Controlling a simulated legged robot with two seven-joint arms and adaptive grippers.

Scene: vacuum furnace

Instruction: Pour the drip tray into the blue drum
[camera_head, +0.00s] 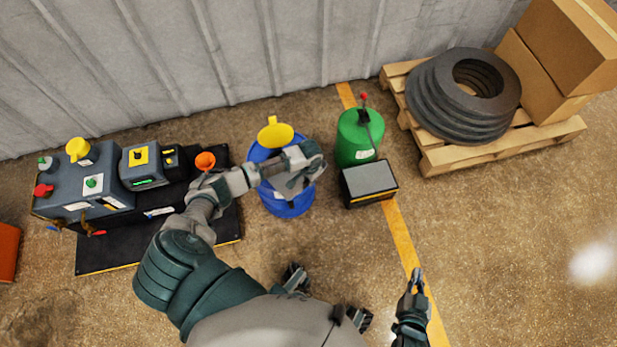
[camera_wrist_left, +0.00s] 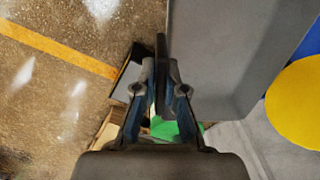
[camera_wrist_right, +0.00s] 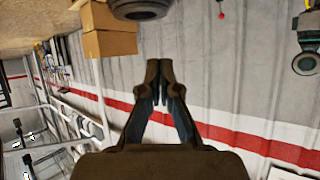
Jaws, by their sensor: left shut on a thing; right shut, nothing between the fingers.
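The blue drum (camera_head: 289,208) stands on the floor near the centre of the head view, partly covered by my left arm. A yellow round piece (camera_head: 275,133) sits at its far top edge and also shows in the left wrist view (camera_wrist_left: 297,103). My left gripper (camera_wrist_left: 163,95) is shut on the rim of the grey drip tray (camera_wrist_left: 225,55). In the head view this gripper (camera_head: 306,166) is over the drum, and the tray is mostly hidden there. The tray's contents cannot be seen. My right gripper (camera_head: 415,281) is shut and empty, low at the right, away from the drum.
A green canister (camera_head: 357,140) and a black box with a grey top (camera_head: 370,182) stand right of the drum. Left is a dark machine (camera_head: 95,185) with an orange cup (camera_head: 205,161). A pallet (camera_head: 455,160) holds rings and cartons. Floor at the lower right is clear.

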